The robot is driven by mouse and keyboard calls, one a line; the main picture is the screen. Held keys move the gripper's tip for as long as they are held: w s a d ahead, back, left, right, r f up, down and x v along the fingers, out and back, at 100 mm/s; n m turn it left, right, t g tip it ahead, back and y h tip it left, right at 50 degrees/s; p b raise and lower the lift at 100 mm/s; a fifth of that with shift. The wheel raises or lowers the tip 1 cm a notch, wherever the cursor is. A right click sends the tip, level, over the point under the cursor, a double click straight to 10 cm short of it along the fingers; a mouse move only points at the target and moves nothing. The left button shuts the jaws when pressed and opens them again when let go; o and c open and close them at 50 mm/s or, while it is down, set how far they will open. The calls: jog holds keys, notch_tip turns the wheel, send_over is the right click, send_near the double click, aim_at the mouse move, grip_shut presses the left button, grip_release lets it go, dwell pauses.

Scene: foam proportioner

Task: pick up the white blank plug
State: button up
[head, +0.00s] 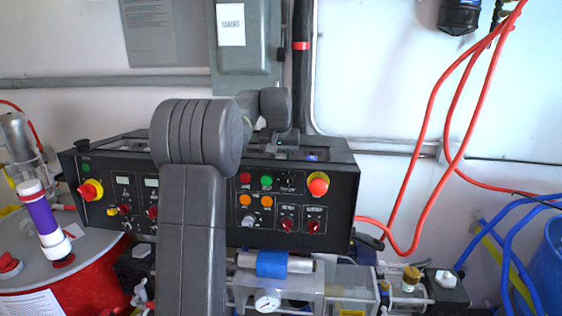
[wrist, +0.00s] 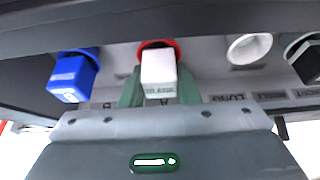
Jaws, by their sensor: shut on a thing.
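The white blank plug (wrist: 159,74) is a white block with faint lettering on its face, in the upper middle of the wrist view. It sits at a red ring (wrist: 158,46); I cannot tell whether it is still seated in it. My gripper (wrist: 160,92) has its green fingers on either side of the plug and is shut on it. In the head view my arm hides most of the top of the black console, and the plug cannot be made out there.
In the wrist view a blue plug (wrist: 73,78) is on the left, an empty white ring (wrist: 249,47) on the right, and a dark green-rimmed socket (wrist: 304,58) at the far right. The black console (head: 340,185) carries knobs and buttons. Red hoses (head: 432,120) hang at the right.

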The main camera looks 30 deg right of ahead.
aim_at(281, 155)
notch_tip(281, 155, up, 8)
jog(key=shift+b, duration=0.35)
notch_tip(281, 155, up, 7)
jog(key=shift+p, duration=0.35)
jog(key=shift+f, duration=0.1)
